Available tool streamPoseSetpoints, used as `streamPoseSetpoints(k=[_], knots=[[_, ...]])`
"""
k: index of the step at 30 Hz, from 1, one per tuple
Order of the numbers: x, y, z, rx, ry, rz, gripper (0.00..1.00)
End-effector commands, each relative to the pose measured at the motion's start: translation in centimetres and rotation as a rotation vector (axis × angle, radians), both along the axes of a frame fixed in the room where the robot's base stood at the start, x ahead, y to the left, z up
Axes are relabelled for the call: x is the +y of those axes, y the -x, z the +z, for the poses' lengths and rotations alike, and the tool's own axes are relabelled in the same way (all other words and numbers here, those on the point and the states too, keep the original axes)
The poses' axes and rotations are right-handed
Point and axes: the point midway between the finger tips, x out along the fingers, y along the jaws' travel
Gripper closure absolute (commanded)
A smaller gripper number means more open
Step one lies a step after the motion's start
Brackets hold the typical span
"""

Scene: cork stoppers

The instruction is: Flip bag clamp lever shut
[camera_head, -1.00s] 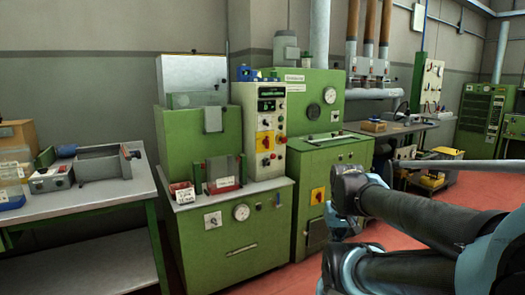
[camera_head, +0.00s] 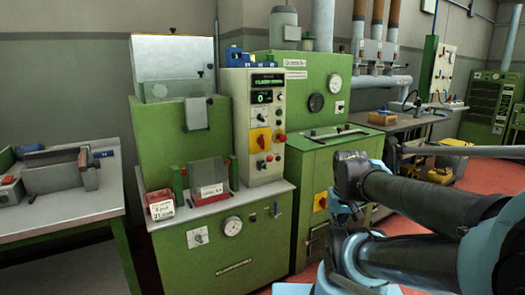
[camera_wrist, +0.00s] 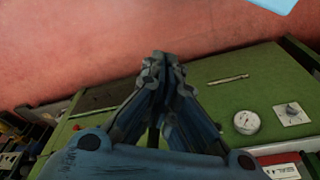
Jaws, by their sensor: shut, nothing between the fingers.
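My gripper (camera_wrist: 160,62) is shut and empty in the wrist view, its fingertips together over the green machine front and red floor. I cannot pick out a bag clamp lever with certainty. A small blue lever (camera_head: 276,209) stands on the front of the left green machine (camera_head: 187,250), right of its round gauge (camera_head: 232,226). A dark bar handle (camera_head: 338,134) lies across the top of the right green machine (camera_head: 309,180). My gripper is apart from both in the head view, where my arm fills the lower right and the fingers cannot be made out.
A red box (camera_head: 159,207) and a labelled red tray (camera_head: 210,195) sit on the left machine's ledge. A grey-topped table (camera_head: 60,225) with a metal fixture stands at left. A workbench (camera_head: 405,124) stands behind my arm. Red floor shows at right.

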Motion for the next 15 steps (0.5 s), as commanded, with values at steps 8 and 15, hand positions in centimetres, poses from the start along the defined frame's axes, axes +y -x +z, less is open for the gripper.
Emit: streamPoseSetpoints(k=[8,15], knots=[[0.0,0.6,0.6,-0.011,0.001,0.005,1.00],[0.7,-2.9,4.5,-0.023,0.018,0.109,1.00]])
